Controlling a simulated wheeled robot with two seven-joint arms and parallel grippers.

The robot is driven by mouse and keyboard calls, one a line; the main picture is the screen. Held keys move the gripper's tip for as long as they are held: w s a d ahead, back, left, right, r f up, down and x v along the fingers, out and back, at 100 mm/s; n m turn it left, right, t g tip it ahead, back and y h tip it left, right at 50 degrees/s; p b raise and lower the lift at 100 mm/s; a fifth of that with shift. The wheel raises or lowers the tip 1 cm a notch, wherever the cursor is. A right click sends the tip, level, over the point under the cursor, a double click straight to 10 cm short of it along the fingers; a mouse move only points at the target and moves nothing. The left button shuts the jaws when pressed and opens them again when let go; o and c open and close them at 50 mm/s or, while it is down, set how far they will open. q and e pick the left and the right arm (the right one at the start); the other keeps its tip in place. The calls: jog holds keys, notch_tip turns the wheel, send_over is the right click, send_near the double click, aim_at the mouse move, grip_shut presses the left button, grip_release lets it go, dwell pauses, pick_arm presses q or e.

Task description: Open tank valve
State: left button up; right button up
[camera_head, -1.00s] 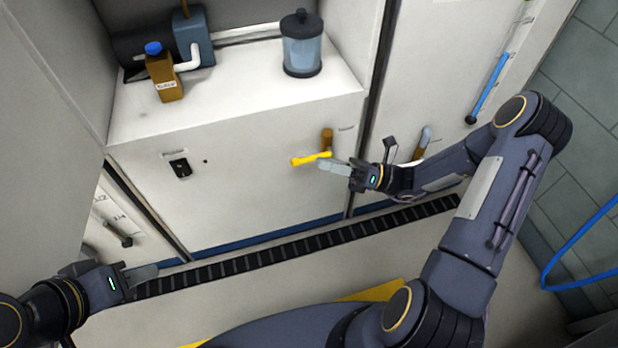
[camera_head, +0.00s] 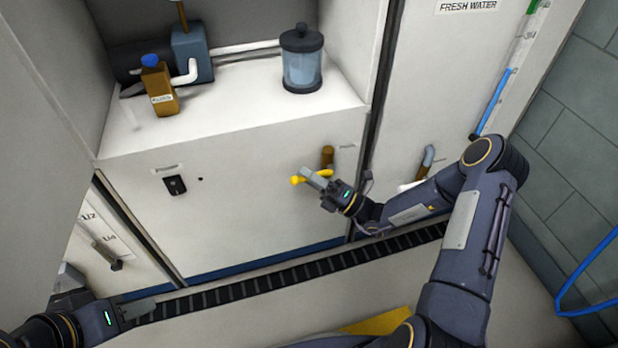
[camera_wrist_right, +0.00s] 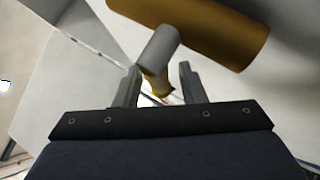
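The yellow valve handle (camera_head: 297,180) is on the white cabinet front, below a brass pipe stub (camera_head: 327,156). It lies roughly level, and my right gripper (camera_head: 317,179) covers its middle. In the right wrist view, the fingers (camera_wrist_right: 160,86) stand apart, with a small yellow part (camera_wrist_right: 158,84) in the gap and a grey cylinder (camera_wrist_right: 161,48) just beyond. The brass pipe (camera_wrist_right: 205,25) crosses the top of that view. I cannot tell whether the fingers touch the handle. My left gripper (camera_head: 148,306) is low at the left, away from the valve; its opening is not clear.
A brown bottle with a blue cap (camera_head: 161,90) and a clear canister (camera_head: 302,65) stand on the shelf above. A black switch (camera_head: 175,185) is on the cabinet front. A second pipe (camera_head: 425,160) is to the right, behind my right arm. A dark floor grate (camera_head: 240,284) runs below.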

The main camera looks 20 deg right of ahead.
grip_shut()
